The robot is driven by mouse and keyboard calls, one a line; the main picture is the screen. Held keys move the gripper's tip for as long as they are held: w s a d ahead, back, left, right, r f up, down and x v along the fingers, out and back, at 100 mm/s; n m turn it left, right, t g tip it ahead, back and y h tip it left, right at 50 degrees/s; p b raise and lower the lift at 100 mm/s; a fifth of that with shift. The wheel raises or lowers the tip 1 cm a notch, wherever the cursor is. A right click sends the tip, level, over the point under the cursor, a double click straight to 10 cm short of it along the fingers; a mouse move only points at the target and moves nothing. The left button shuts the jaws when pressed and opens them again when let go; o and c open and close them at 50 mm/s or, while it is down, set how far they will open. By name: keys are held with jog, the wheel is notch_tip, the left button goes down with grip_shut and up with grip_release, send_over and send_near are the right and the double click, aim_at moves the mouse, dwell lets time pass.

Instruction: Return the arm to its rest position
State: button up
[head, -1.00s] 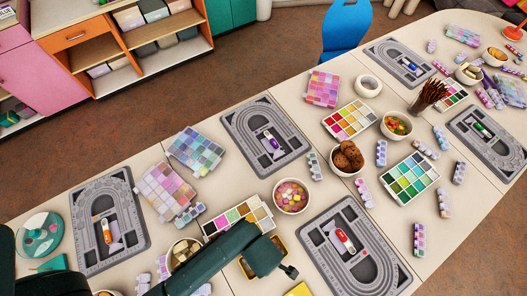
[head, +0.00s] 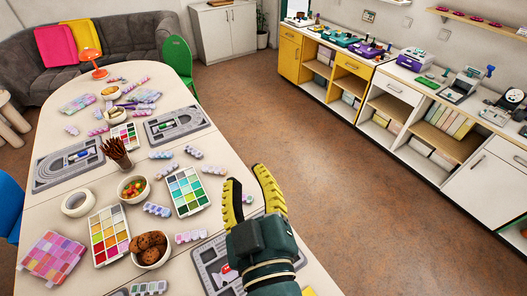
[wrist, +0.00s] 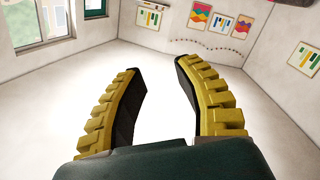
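My gripper (head: 250,190) is raised at the right edge of the long table in the head view, with its yellow fingers pointing up. The fingers are apart with nothing between them. In the wrist view my gripper (wrist: 160,75) is open and empty, facing white walls. Its body hides part of a grey bead board (head: 208,262) at the near end of the table. Other grey bead boards lie farther along, one at the left (head: 45,170) and one at the right (head: 200,118).
Bowls, paint sets and a cup of brushes (head: 118,150) crowd the table (head: 150,218). A green chair (head: 178,58) stands at its far right side. Open brown floor (head: 330,150) separates the table from cabinets (head: 390,95) along the right wall. A grey sofa (head: 30,75) is at the back.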

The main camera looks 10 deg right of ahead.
jog(key=s+d+r+m+t+h, duration=0.1)
jog(key=s+d+r+m+t, duration=0.1)
jog(key=r, duration=0.4)
jog(key=s+d+r+m+t+h, duration=0.1)
jog(key=s+d+r+m+t, duration=0.1)
jog(key=r, duration=0.5)
jog(key=d+m, duration=0.1)
jog(key=m, duration=0.1)
jog(key=shift+s+d+r+m, duration=0.15)
jog(key=shift+s+d+m, duration=0.1)
jog(key=shift+m, duration=0.05)
